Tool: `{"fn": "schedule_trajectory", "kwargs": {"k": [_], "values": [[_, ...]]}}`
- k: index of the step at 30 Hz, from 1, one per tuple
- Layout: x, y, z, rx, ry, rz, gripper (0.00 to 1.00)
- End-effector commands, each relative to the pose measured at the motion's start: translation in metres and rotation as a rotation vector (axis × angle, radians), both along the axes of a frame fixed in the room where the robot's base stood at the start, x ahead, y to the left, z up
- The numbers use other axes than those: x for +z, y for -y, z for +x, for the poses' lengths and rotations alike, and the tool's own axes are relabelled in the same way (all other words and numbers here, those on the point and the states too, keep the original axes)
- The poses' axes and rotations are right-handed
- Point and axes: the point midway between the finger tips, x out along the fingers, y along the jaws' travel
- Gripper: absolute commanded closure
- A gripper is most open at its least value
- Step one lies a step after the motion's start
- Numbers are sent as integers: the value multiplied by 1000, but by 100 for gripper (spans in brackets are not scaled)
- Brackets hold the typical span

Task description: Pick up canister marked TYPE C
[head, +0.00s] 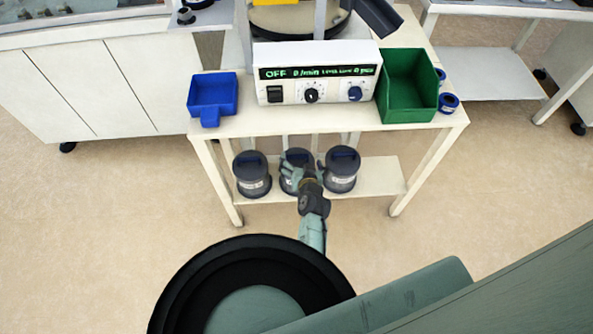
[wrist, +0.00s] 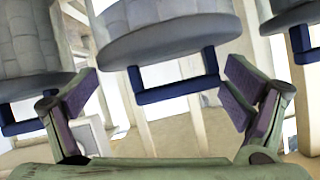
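Three dark grey canisters with blue handles on their lids stand in a row on the lower shelf: a left one (head: 252,176), a middle one (head: 289,186) and a right one (head: 342,170). Pale labels show on the outer two, but the lettering is too small to read, so I cannot tell which is TYPE C. My gripper (head: 301,172) is at the middle canister and hides part of it. In the wrist view, my open fingers (wrist: 163,90) stand on either side of the middle canister's blue handle (wrist: 175,91), with gaps visible and nothing held.
The lower shelf (head: 380,180) sits under a tabletop bearing a control box (head: 315,75) reading OFF, a blue bin (head: 212,94) and a green bin (head: 408,88). The table legs flank the shelf. The floor in front is clear.

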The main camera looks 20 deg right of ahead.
Motion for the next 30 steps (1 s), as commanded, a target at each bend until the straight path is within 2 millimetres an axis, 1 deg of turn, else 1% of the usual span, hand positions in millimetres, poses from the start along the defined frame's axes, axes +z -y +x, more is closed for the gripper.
{"fn": "schedule_trajectory", "kwargs": {"k": [1, 2, 27, 30], "values": [[-1, 1, -1, -1, -2, 0, 14], [-1, 1, -1, -1, -2, 0, 16], [-2, 1, -2, -3, -4, -1, 72], [0, 2, 0, -4, 1, -1, 72]]}}
